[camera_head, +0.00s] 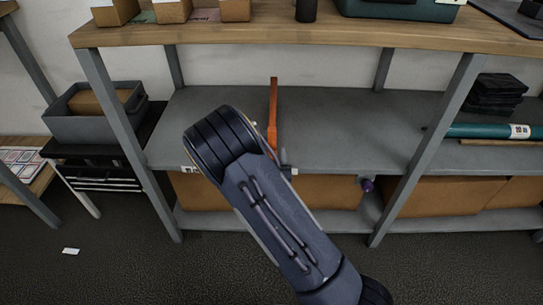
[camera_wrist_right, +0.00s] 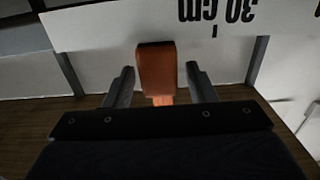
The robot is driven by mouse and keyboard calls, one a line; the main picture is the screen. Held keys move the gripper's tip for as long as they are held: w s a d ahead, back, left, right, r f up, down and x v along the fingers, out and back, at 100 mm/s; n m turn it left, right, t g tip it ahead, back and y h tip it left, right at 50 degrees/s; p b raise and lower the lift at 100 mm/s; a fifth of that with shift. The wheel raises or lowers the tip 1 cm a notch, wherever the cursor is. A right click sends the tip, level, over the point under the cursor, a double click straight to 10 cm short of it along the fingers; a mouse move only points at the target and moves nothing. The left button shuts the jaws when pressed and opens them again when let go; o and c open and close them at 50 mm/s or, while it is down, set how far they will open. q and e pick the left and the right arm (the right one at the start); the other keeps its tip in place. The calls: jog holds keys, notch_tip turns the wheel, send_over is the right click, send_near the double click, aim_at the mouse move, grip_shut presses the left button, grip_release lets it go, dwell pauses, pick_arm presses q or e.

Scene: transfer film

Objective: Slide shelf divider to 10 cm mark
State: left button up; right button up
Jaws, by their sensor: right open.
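The orange shelf divider (camera_head: 273,112) stands upright on the grey middle shelf (camera_head: 330,115); my right arm hides its front lower part in the head view. In the right wrist view the divider's orange front end (camera_wrist_right: 156,68) lies between the two fingers of my right gripper (camera_wrist_right: 160,72). The fingers are apart, with a gap visible on each side of the divider. A white scale strip (camera_wrist_right: 100,25) runs behind them, with an upside-down "30 cm" mark (camera_wrist_right: 215,12) right of the divider. No 10 cm mark is readable. My left gripper is not in view.
Shelf posts stand at left (camera_head: 118,130) and right (camera_head: 420,150). Black items (camera_head: 495,95) and a teal roll (camera_head: 480,131) lie on the shelf beyond the right post. Cardboard boxes (camera_head: 325,192) fill the level below. The shelf is clear on both sides of the divider.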

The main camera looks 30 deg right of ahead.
jog(key=shift+c, duration=0.3)
grip_shut()
jog(key=w+a, duration=0.1)
jog(key=a, duration=0.2)
jog(key=w+a, duration=0.4)
jog(key=a, duration=0.1)
jog(key=shift+w+a+b, duration=0.15)
jog(key=shift+a+b, duration=0.15)
jog(key=shift+b, duration=0.1)
jog(key=shift+o, duration=0.3)
grip_release()
